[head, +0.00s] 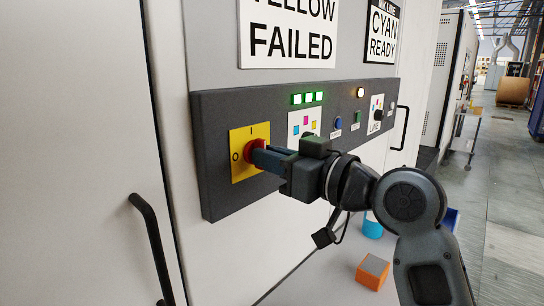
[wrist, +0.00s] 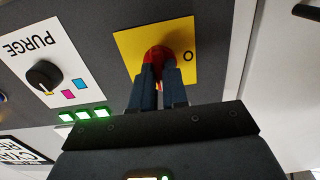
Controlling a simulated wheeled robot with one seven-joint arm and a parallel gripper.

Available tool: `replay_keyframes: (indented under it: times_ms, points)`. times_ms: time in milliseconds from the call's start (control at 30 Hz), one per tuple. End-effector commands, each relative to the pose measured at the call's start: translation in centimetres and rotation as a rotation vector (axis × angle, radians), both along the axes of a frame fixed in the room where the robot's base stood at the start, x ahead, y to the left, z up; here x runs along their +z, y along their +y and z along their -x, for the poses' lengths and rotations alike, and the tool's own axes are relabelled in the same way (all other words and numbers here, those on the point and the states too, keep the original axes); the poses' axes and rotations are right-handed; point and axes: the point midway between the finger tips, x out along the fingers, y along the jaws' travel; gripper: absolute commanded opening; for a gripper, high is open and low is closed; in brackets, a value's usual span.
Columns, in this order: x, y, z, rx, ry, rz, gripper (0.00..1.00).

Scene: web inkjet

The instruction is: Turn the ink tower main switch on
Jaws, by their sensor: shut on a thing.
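The main switch is a red rotary knob (head: 250,147) on a yellow plate (head: 237,173) marked O at its left and I at its top. The plate sits at the left end of the dark control panel (head: 220,112). My gripper (head: 259,156) is shut on the red knob, with its fingers reaching in from the right. In the wrist view, the two fingers (wrist: 159,76) are on either side of the red knob (wrist: 158,53) on the yellow plate (wrist: 185,32). The fingers partly hide the knob, so I cannot tell which mark it points to.
Three green lights (head: 307,98) glow on the panel above a PURGE dial (wrist: 43,76). An amber light (head: 360,92) is lit farther right. A sign above reads "YELLOW FAILED" (head: 288,30). Black door handles (head: 150,235) stick out at both sides. An orange box (head: 372,272) lies below.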

Motion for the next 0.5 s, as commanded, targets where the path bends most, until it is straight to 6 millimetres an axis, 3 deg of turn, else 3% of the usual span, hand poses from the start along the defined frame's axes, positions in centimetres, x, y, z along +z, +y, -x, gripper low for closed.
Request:
replay_keyframes:
  times_ms: [133, 167, 200, 400, 500]
  points:
    - [-0.45, -0.01, -0.02, 0.001, 0.009, 0.003, 0.00]
    - [-0.45, -0.01, -0.02, 0.001, 0.009, 0.003, 0.16]
    - [-0.43, -0.01, -0.02, 0.000, 0.008, 0.002, 0.20]
    - [-0.24, 0.00, -0.01, 0.001, 0.004, 0.002, 0.39]
    - [-0.18, 0.01, 0.00, 0.001, 0.003, 0.001, 0.39]
